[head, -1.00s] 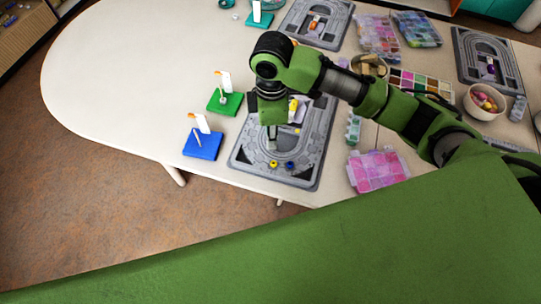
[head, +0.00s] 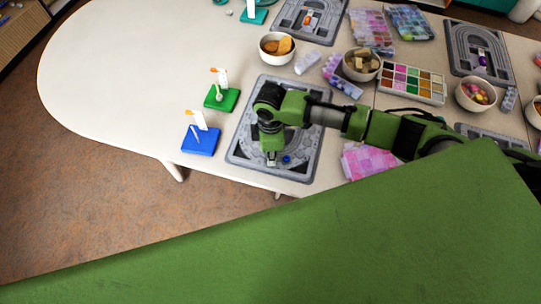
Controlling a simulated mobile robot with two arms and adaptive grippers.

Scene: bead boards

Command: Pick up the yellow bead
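My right gripper (head: 271,161) points down over the near part of the grey bead board (head: 308,110). Its fingertips are low, close to the board surface. The yellow bead is not visible now; the gripper covers the spot where it showed earlier. A blue bead (head: 287,159) sits on the board just right of the fingertips. I cannot tell whether the fingers are open or shut, or whether anything is between them. My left gripper is not in view.
A blue stand (head: 201,141) and a green stand (head: 222,98) are left of the board. A pink bead box (head: 368,160) lies to its right. Bowls (head: 276,47) and a colour tray (head: 412,82) are farther back. The table's left side is clear.

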